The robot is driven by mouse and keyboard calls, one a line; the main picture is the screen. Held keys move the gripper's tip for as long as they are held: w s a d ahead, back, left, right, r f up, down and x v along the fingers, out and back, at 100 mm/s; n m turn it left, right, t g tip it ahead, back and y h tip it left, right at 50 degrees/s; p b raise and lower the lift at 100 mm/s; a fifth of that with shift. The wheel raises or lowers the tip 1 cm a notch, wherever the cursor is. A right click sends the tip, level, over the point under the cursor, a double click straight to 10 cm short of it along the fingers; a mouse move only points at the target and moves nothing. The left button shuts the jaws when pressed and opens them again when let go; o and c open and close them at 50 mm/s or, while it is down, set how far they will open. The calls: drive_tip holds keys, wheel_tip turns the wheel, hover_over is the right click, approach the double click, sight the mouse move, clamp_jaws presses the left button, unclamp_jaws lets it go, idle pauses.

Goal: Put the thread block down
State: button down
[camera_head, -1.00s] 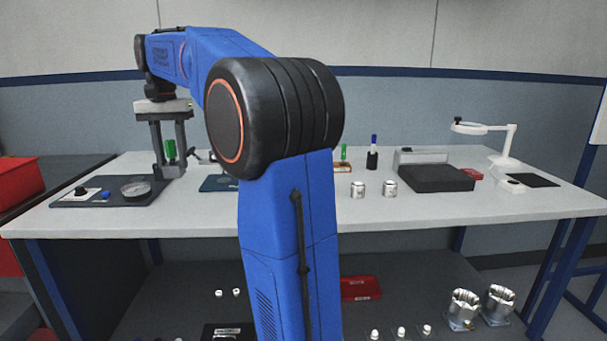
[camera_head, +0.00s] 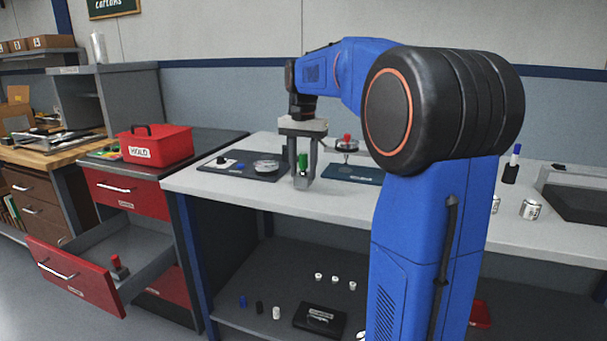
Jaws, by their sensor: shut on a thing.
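My gripper (camera_head: 303,172) points down over the left part of the white workbench. Its two grey fingers are shut on a small piece with a green upper part, the thread block (camera_head: 303,161). Its lower part looks grey and is partly hidden between the fingers. The piece is beside the right end of a dark mat (camera_head: 215,168). I cannot tell whether its underside touches the bench (camera_head: 240,192).
Left of the bench, a red drawer (camera_head: 75,278) stands open with a red-topped piece (camera_head: 119,266) inside. A red HOLD bin (camera_head: 155,146) stands on that cabinet. A blue mat (camera_head: 352,175) with a red-topped stand (camera_head: 347,143) lies right of my gripper.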

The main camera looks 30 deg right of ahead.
drive_tip(key=shift+f, duration=0.8)
drive_tip(key=shift+f, duration=0.15)
drive_tip(key=c, duration=1.2)
unclamp_jaws()
wheel_tip(320, 180, up, 12)
drive_tip(key=shift+r, duration=0.1)
drive_tip(key=s+a+f+n+t, duration=0.1)
drive_tip(key=s+a+f+n, duration=0.2)
drive_tip(key=s+a+f, duration=0.35)
drive_tip(key=s+a+f+n+t, duration=0.1)
drive_tip(key=s+a+f+n, duration=0.25)
drive_tip(key=s, duration=0.65)
drive_tip(key=s+a+f+n+t, duration=0.1)
drive_tip(key=s+f, duration=0.3)
drive_tip(key=f, duration=0.1)
drive_tip(key=s+a+f+n+t, duration=0.1)
drive_tip(key=s+a+f, duration=0.1)
drive_tip(key=s+f, duration=0.3)
drive_tip(key=s+a+f+n, duration=0.2)
drive_tip(key=s+f, duration=0.2)
drive_tip(key=f, duration=0.2)
drive_tip(key=shift+s+a+f+t, duration=0.2)
drive_tip(key=shift+f+t, duration=0.1)
drive_tip(key=shift+t, duration=0.1)
